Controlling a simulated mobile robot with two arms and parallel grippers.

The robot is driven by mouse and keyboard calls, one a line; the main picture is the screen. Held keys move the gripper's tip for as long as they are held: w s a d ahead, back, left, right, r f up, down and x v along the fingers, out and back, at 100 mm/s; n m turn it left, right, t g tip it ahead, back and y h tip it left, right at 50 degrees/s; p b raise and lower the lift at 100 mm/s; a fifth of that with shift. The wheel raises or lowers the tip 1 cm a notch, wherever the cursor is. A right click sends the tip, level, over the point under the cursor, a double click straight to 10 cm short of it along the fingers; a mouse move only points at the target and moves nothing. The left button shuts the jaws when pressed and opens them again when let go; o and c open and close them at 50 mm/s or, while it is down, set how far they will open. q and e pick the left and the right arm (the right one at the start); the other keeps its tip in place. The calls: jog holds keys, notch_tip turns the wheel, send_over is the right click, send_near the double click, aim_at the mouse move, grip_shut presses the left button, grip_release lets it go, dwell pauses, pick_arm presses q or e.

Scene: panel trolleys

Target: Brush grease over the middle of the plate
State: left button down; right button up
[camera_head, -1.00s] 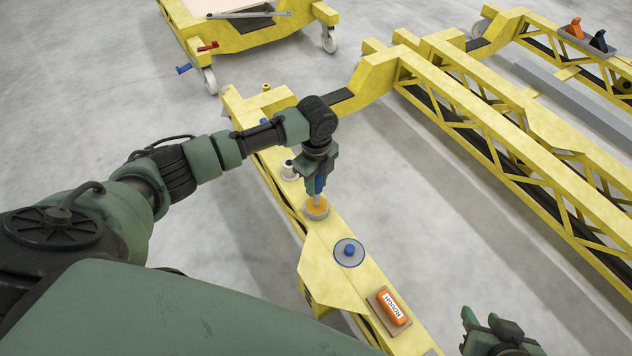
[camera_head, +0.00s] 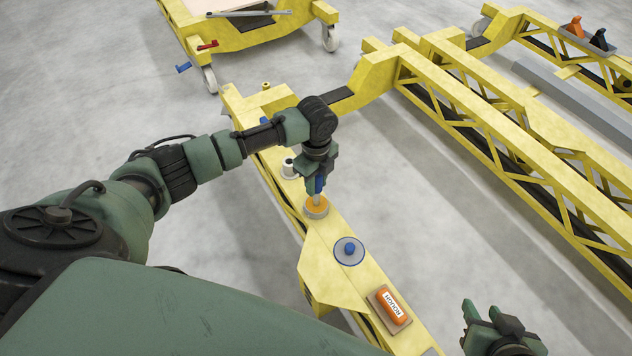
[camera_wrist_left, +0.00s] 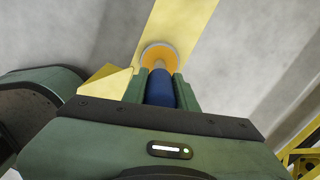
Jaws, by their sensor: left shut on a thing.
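My left gripper (camera_head: 318,178) is shut on the blue handle of a brush (camera_head: 319,186). It holds the brush upright over a round pot of orange grease (camera_head: 316,208) on the yellow beam. The brush's lower end is at the grease; its bristles cannot be made out. In the left wrist view the blue handle (camera_wrist_left: 160,88) lies between the fingers and points into the pot (camera_wrist_left: 158,54). My right gripper (camera_head: 489,318) is open and empty over the floor at the lower right. I cannot tell which thing is the plate.
On the same yellow beam (camera_head: 337,228) lie a round grey disc with a blue knob (camera_head: 349,251) and an orange block labelled ROUGH (camera_head: 391,306). A white cylinder (camera_head: 289,169) stands behind the gripper. Yellow trusses (camera_head: 500,140) run at the right, with grey floor between.

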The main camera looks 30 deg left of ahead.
jog(key=shift+s+d+f+g+h+p, duration=0.15)
jog(key=shift+s+d+f+g, duration=0.15)
jog(key=shift+s, duration=0.4)
jog(key=shift+s+d+f+g+h+p, duration=0.15)
jog(key=shift+s+f+g, duration=0.3)
jog(key=shift+s, duration=0.25)
jog(key=shift+s+d+f+g+p, duration=0.15)
jog(key=shift+s+d+f+g, duration=0.15)
jog(key=shift+s, duration=0.4)
dwell(5.9)
